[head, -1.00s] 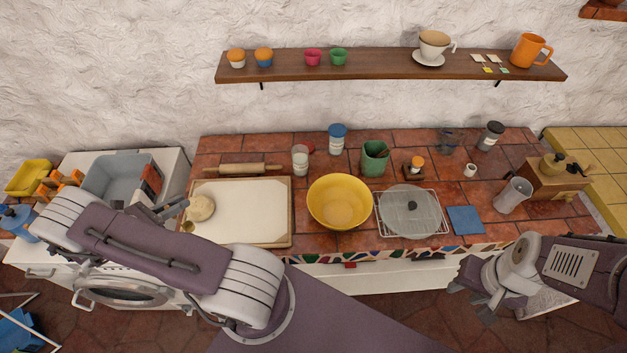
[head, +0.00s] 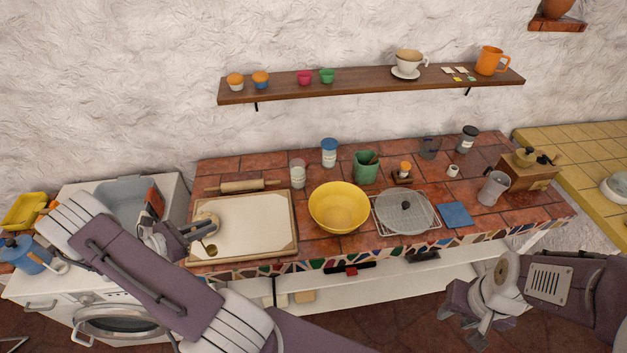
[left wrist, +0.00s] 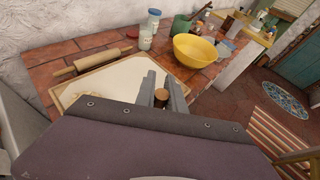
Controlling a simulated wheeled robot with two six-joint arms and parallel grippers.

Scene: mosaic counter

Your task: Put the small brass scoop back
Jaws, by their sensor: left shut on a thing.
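The small brass scoop (head: 210,250) is in the jaws of my left gripper (head: 207,232), over the front left part of the pastry board. In the left wrist view a brown round part of the scoop (left wrist: 161,97) shows between the two grey fingers (left wrist: 164,85); the rest is hidden. The pale dough (head: 206,221) on the board is partly covered by the gripper. My right gripper (head: 462,324) is empty with its fingers apart, low in front of the counter at the right.
The pastry board (head: 250,225) has a rolling pin (head: 243,186) behind it. A yellow bowl (head: 339,207), glass lid (head: 404,211), green pot (head: 366,167) and jars (head: 329,152) stand to its right. A wall shelf (head: 370,84) holds cups. A blue cloth (head: 455,214) lies right.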

